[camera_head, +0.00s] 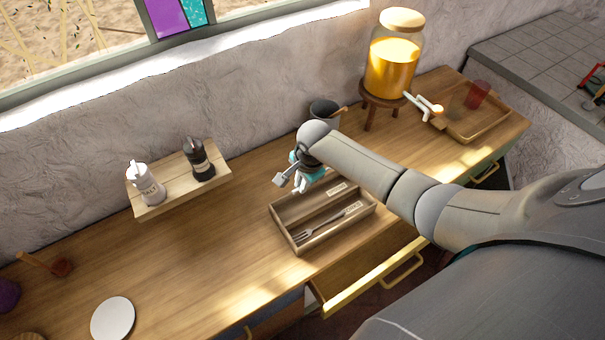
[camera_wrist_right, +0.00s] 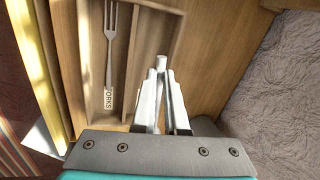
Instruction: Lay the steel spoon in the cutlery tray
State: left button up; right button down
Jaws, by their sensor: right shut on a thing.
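The wooden cutlery tray (camera_head: 291,238) sits on the counter, with long compartments. A fork (camera_head: 318,227) lies in the front compartment, which has a FORKS label; the fork also shows in the wrist view (camera_wrist_right: 110,45). The rear compartment has a label too small to read and looks empty. My right gripper (camera_head: 302,187) is over the tray's back left part. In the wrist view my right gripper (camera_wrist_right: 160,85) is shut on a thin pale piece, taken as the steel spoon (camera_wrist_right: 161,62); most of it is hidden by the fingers. My left gripper is out of view.
A drawer (camera_head: 345,292) stands open below the tray. Behind my arm are a dark pot (camera_head: 323,108) and a juice jar (camera_head: 391,66) on a stand. A board (camera_head: 180,181) holds two shakers. A white disc (camera_head: 113,319) lies front left; the counter between is clear.

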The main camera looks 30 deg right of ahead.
jog(key=shift+s+d+f+b, duration=0.1)
jog(key=shift+f+b, duration=2.9)
jog(key=shift+f, duration=0.05)
jog(key=c, duration=0.9)
grip_release()
jog(key=shift+o, duration=0.2)
jog(key=p+v, duration=0.3)
jog(key=v, duration=1.2)
jog(key=shift+r, duration=0.1)
